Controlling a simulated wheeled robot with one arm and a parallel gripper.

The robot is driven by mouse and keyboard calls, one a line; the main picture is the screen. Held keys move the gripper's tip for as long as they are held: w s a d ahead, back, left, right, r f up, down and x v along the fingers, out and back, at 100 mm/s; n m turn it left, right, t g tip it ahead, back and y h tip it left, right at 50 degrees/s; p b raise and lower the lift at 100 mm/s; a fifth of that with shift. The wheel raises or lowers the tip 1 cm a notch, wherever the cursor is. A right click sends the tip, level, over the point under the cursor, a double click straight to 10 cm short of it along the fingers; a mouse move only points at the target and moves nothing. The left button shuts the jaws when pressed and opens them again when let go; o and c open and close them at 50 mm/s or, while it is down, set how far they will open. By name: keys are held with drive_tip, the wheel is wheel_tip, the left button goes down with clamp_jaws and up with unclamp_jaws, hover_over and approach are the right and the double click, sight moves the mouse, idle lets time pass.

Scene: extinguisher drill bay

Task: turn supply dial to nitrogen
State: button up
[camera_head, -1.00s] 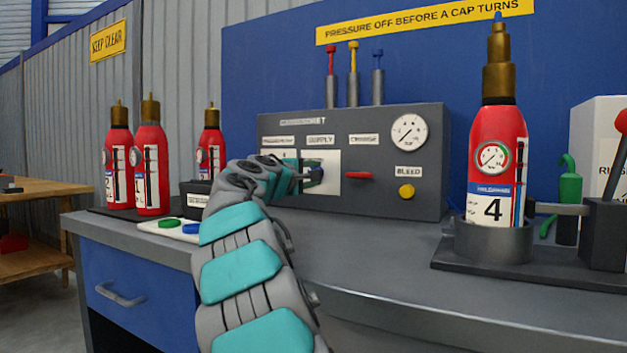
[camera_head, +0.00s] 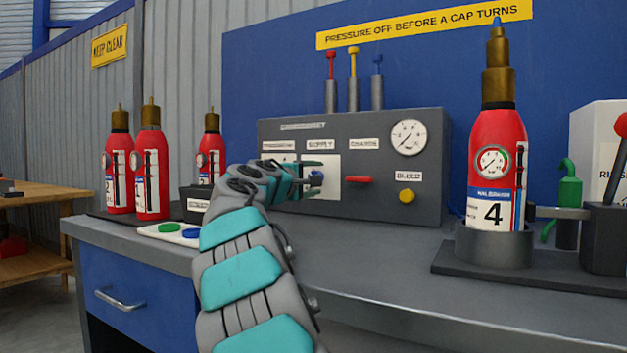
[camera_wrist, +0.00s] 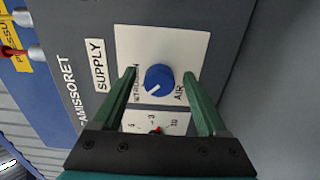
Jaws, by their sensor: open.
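The blue supply dial (camera_wrist: 158,78) sits on a white plate (camera_wrist: 190,45) under the SUPPLY label. Its white pointer mark points to the lower left in the wrist view. A partly covered nitrogen label lies left of the dial and the AIR label (camera_wrist: 178,93) lies below right of it. My gripper (camera_wrist: 160,73) is open, with one green finger on each side of the dial and visible gaps between.
The grey panel (camera_head: 420,160) also carries a red charge handle (camera_head: 358,180), a yellow bleed button (camera_head: 406,196) and a gauge (camera_head: 408,137). Red extinguisher 4 (camera_head: 495,150) stands in a holder at the right. Several more stand at the left. The front bench top is clear.

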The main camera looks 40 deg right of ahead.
drive_tip(key=v, duration=0.8)
drive_tip(key=shift+d, duration=0.1)
idle(0.4)
